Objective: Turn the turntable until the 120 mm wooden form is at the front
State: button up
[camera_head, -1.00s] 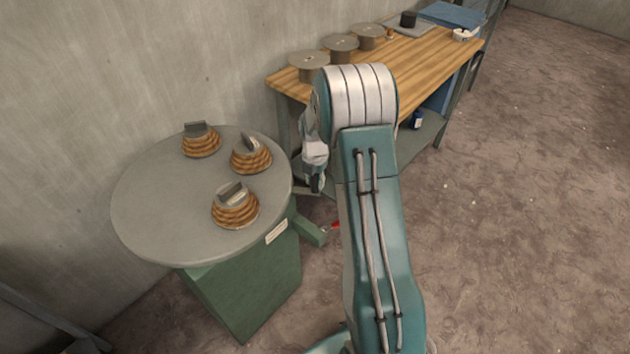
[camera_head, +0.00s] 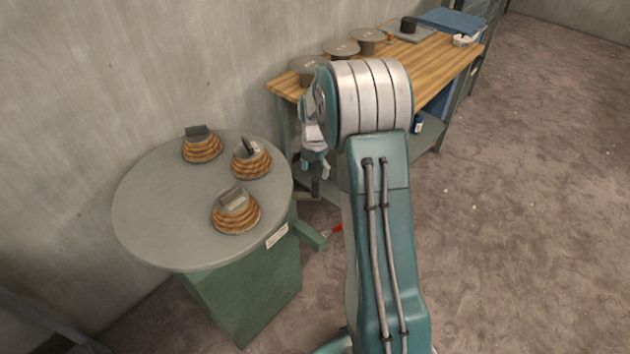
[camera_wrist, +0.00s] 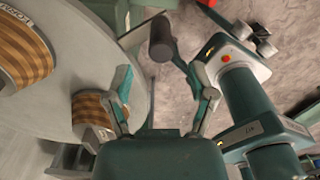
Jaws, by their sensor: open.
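The grey turntable (camera_head: 150,215) stands at the left on a green pedestal and carries three stepped wooden forms: a back one (camera_head: 202,150), a right one (camera_head: 251,163) and a front one (camera_head: 236,216). Each has a grey tag on top; the sizes are not legible. In the wrist view, two forms show at the left, one large (camera_wrist: 22,55) and one smaller (camera_wrist: 90,110). My gripper (camera_wrist: 163,95) is open and empty beside the turntable's right rim.
A green bracket (camera_head: 309,235) with a red-ended part (camera_head: 336,229) juts from the pedestal's right side. A wooden workbench (camera_head: 440,50) with several spools stands behind my arm. The wall is close behind the turntable; the floor at right is clear.

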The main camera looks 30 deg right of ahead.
jog(key=shift+r, duration=2.7)
jog(key=shift+a+r, duration=0.1)
jog(key=s+a+r+m+t, duration=0.3)
jog(key=s+a+r+m, duration=0.85)
jog(key=r, duration=0.35)
jog(key=s+a+m+t, duration=0.1)
jog(key=s+a+m, duration=0.1)
jog(key=s+m, duration=0.4)
jog(key=s+a+m+t, duration=0.1)
jog(key=s+a+m, duration=0.2)
jog(key=s+m, duration=0.3)
jog(key=s+r, duration=0.1)
jog(key=s, duration=0.3)
jog(key=shift+a+t, duration=0.3)
jog(key=shift+a, duration=0.05)
jog(key=shift+m, duration=0.25)
